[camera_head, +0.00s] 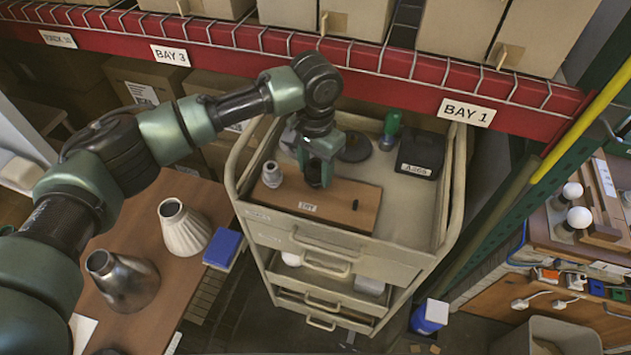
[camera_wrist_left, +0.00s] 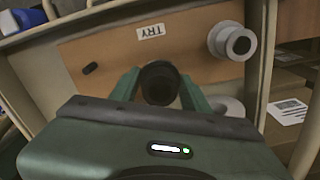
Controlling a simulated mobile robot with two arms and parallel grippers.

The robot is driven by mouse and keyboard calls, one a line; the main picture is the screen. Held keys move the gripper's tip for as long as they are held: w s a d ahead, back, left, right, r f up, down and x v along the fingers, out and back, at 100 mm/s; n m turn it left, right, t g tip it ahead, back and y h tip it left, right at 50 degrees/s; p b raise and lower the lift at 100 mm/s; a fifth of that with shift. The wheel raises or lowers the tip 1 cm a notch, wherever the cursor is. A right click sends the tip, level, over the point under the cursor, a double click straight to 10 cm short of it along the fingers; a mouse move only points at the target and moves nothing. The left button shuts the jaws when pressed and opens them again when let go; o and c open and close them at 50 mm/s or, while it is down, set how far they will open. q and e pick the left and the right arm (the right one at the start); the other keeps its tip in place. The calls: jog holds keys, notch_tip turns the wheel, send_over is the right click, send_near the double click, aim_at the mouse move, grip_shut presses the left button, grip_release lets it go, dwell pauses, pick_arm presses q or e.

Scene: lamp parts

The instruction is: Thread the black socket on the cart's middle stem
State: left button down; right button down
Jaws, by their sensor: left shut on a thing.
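The cart (camera_head: 440,225) has a wooden board (camera_head: 335,205) on top with a "TRY" label. My left gripper (camera_head: 318,165) is over the board, fingers pointing down. It is shut on the black socket (camera_head: 313,178), whose round dark end (camera_wrist_left: 160,82) shows between the fingers in the wrist view. The socket and gripper cover the middle of the board, so the middle stem is hidden. I cannot tell whether the socket touches it. A light grey fitting (camera_head: 272,174) stands at the board's left; it also shows in the wrist view (camera_wrist_left: 232,42). My right gripper is not in view.
A small black piece (camera_head: 355,204) lies at the board's right. A black disc (camera_head: 354,147), a green bottle (camera_head: 390,130) and a black box (camera_head: 420,153) stand behind on the cart top. Raised rails edge the cart. A red shelf beam (camera_head: 375,90) runs behind.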

pick_arm(q)
jog(key=shift+s+f+p, duration=0.2)
jog(key=shift+f+p, duration=0.1)
jog(key=shift+p, duration=0.15)
dwell(0.9)
jog(key=m+p, duration=0.1)
jog(key=m, duration=0.1)
jog(key=shift+r+m+p, duration=0.1)
jog(key=shift+m+p, duration=0.2)
jog(key=shift+p, duration=0.05)
jog(key=m+p, duration=0.1)
jog(key=m, duration=0.2)
jog(key=shift+a+f+m, duration=0.1)
jog(key=shift+f+m, duration=0.1)
jog(key=shift+m, duration=0.4)
